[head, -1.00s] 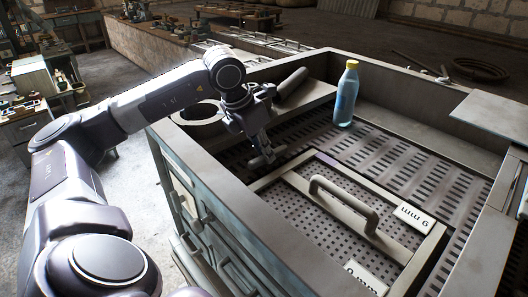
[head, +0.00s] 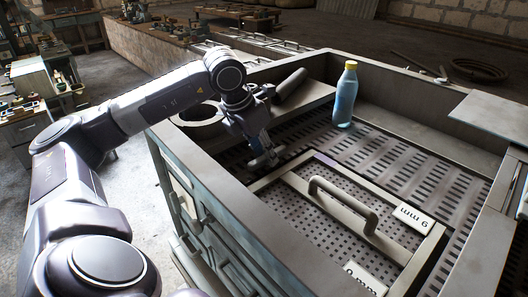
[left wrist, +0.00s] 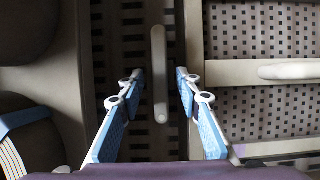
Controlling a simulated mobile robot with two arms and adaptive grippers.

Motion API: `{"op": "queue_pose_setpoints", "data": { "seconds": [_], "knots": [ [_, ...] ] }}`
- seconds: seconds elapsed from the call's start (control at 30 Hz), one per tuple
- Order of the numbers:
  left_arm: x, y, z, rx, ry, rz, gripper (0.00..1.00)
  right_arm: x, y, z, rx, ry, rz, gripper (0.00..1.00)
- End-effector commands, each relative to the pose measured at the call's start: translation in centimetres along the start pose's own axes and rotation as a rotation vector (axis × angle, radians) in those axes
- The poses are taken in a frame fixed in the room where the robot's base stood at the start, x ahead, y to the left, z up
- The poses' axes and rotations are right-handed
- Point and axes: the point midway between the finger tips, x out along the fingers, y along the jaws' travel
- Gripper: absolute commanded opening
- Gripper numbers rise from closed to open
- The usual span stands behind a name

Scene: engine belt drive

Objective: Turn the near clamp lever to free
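The near clamp lever (head: 271,160) is a small pale bar at the left edge of the framed perforated plate, low inside the bench. In the left wrist view the lever (left wrist: 160,75) is a narrow upright bar with a rounded end. My left gripper (head: 262,152) points down at the lever. In the left wrist view the gripper's blue-padded fingers (left wrist: 159,82) are open, one on each side of the lever, with gaps to both. I cannot tell its exact height over the lever. My right gripper is not in view.
The perforated plate (head: 310,205) carries a raised grey handle (head: 342,203), right of the gripper. A blue bottle with a yellow cap (head: 346,95) stands behind on the slotted floor. The bench's side wall (head: 215,185) rises close to the left of the gripper.

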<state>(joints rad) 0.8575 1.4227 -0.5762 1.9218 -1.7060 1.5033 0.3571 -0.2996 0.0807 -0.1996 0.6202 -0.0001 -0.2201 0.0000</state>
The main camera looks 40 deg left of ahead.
Motion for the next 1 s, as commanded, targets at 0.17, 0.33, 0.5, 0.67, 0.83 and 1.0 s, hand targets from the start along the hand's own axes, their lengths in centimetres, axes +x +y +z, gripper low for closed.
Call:
{"op": "queue_pose_setpoints", "data": {
  "seconds": [0.17, 0.33, 0.5, 0.67, 0.83, 1.0],
  "knots": [
    [-0.5, 0.0, 0.0, 0.001, 0.0, 0.0, 0.32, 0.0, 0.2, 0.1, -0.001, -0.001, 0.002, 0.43],
    [-3.1, 0.0, 0.1, 0.001, -0.004, 0.001, 0.32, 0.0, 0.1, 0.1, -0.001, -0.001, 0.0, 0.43],
    [-6.9, 0.0, 0.1, 0.001, -0.006, 0.0, 0.32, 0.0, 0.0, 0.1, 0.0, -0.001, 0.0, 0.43],
    [-9.9, 0.0, 0.1, 0.001, -0.004, -0.001, 0.32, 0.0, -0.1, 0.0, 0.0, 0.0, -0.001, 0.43],
    [-11.6, 0.0, 0.1, 0.001, -0.002, -0.002, 0.32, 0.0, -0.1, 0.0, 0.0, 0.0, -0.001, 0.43],
    [-12.0, 0.0, 0.0, 0.0, 0.0, -0.001, 0.32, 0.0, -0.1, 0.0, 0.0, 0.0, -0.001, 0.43]
  ]
}}
